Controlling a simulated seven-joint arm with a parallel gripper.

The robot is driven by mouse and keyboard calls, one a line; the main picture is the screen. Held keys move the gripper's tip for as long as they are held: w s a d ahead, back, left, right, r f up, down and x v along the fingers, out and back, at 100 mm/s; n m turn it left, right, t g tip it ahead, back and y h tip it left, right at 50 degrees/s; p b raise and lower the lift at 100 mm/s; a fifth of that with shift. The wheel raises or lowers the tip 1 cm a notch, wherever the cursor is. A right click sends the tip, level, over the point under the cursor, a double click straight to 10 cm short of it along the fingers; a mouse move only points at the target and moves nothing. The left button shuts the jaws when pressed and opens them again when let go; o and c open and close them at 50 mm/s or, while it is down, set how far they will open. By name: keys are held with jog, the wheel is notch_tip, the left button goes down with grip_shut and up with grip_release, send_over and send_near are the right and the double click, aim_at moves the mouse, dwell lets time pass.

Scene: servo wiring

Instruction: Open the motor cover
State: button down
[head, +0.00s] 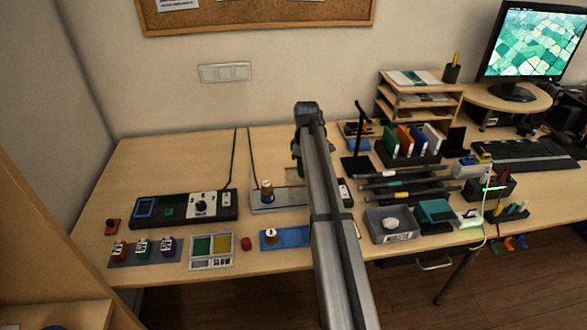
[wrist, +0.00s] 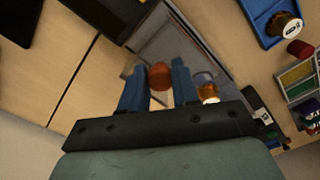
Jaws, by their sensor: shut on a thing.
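My gripper (wrist: 158,68) shows in the wrist view with two blue fingers, one on each side of a red-orange round knob (wrist: 160,80). It is shut on this knob, which seems to be the handle of the motor cover. The cover's panel is hard to make out around it. An orange motor-like cylinder with a pale top (wrist: 209,93) stands just right of the right finger. In the head view it stands on the grey base plate (head: 262,208), left of my arm. My gripper (head: 298,172) is behind it to the right there, its fingertips mostly hidden.
A black control panel (head: 160,211) lies left of the base plate. A blue tray (head: 291,238), a sorting tray (head: 210,265) and a red cap (head: 246,243) lie in front. A black stand (head: 357,165) and a grey waste bin (head: 378,232) stand right of my arm.

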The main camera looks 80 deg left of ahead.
jog(key=c, duration=0.8)
grip_release()
notch_tip(320, 180, up, 14)
jog(key=shift+f, duration=0.1)
dwell(0.5)
